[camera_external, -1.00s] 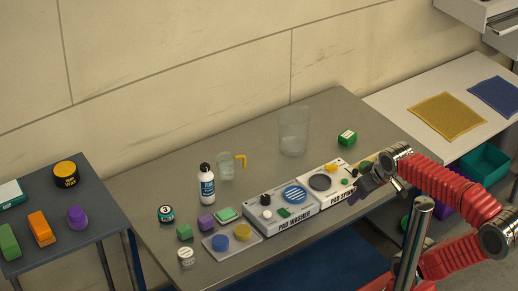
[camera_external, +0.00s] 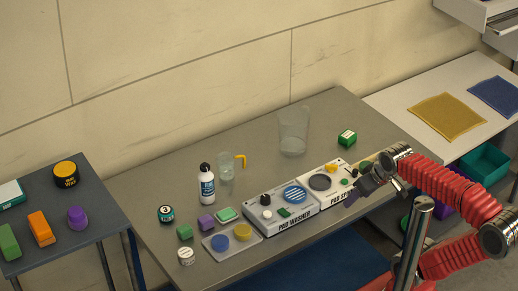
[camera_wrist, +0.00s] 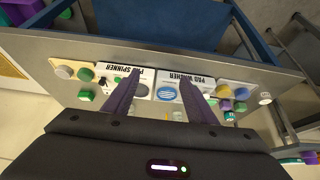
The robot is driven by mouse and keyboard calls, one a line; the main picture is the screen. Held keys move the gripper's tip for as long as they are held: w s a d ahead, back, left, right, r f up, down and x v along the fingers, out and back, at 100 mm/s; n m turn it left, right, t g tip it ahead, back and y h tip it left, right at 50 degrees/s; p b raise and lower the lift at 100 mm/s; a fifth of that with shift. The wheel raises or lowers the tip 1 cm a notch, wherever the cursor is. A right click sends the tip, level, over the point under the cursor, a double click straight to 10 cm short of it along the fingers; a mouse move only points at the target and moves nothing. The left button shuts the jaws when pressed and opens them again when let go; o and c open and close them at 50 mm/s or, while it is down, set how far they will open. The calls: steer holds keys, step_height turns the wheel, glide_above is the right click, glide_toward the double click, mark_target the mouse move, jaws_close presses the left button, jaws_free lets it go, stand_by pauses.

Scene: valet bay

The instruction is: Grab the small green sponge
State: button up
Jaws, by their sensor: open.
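Several green items are in view, and I cannot tell for certain which is the small green sponge. A small green cube (camera_external: 185,232) sits at the bench's left front, beside a purple cube (camera_external: 206,222). A flat green block with a paler top (camera_external: 226,214) lies just right of them. A larger green block (camera_external: 9,242) is on the left side table. My gripper (camera_external: 366,192) is over the bench's right front, beyond the pad spinner and well right of these. Its purple fingers are apart and empty in the wrist view (camera_wrist: 160,80).
The pad washer (camera_external: 281,213) and pad spinner (camera_external: 330,184) stand between my gripper and the left cluster. A white bottle (camera_external: 207,186), clear jug (camera_external: 226,166) and clear bin (camera_external: 293,132) stand behind. A tray (camera_external: 216,250) holds blue and yellow discs. The bench's back is mostly clear.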

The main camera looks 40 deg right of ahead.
steer(key=w+a+f+m+g+y, duration=0.2)
steer(key=w+a+m+g+y, duration=0.45)
steer(key=w+a, duration=1.05)
steer(key=w+a+f+m+y, duration=0.2)
steer(key=w+a+f+m, duration=0.1)
steer(key=w+a, duration=0.1)
steer(key=w+a+f+m+y, duration=0.2)
steer(key=w+a+f+m, duration=0.2)
steer(key=w, duration=0.2)
steer(key=w+a+f+m+t+y, duration=0.1)
steer(key=w+a+f+m+y, duration=0.2)
steer(key=w, duration=0.3)
steer(key=shift+a+f+m, duration=0.25)
steer(key=shift+a+m, duration=0.4)
steer(key=shift+m, duration=0.1)
glide_toward(185, 232)
steer(key=shift+w+a+f, duration=0.3)
steer(key=shift+a+f, duration=0.2)
steer(key=shift+a, duration=0.15)
steer(key=shift+w+a+f, duration=0.3)
steer(key=shift+a+f, duration=0.2)
steer(key=shift+a, duration=0.15)
steer(key=shift+w+a+f, duration=0.3)
steer(key=shift+a+f, duration=0.15)
steer(key=shift+a, duration=0.15)
